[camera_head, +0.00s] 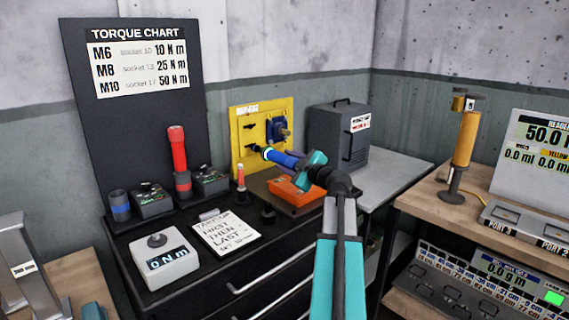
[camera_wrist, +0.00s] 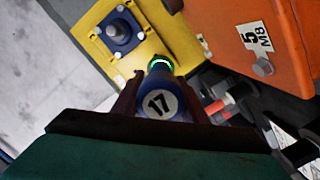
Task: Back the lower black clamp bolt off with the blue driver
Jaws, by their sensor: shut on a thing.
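My gripper (camera_head: 302,163) is shut on the blue driver (camera_head: 282,158). In the wrist view the driver (camera_wrist: 160,84) sits between the two dark fingers and bears the number 17. A lit green ring circles its front end, which points at the yellow plate (camera_head: 237,160). The lower black clamp bolt (camera_head: 254,147) is on the plate, right by the driver's tip; I cannot tell whether they touch. Another black bolt (camera_head: 249,126) is above it. A blue block with a grey stud (camera_head: 281,130) is on the plate's right side and shows in the wrist view (camera_wrist: 119,31).
An orange box (camera_head: 293,191) lies below my gripper. A dark grey cabinet (camera_head: 338,138) stands to the right of the plate. A red driver (camera_head: 177,150), a clipboard (camera_head: 224,233) and a 0 N m meter (camera_head: 160,262) stand on the bench at left.

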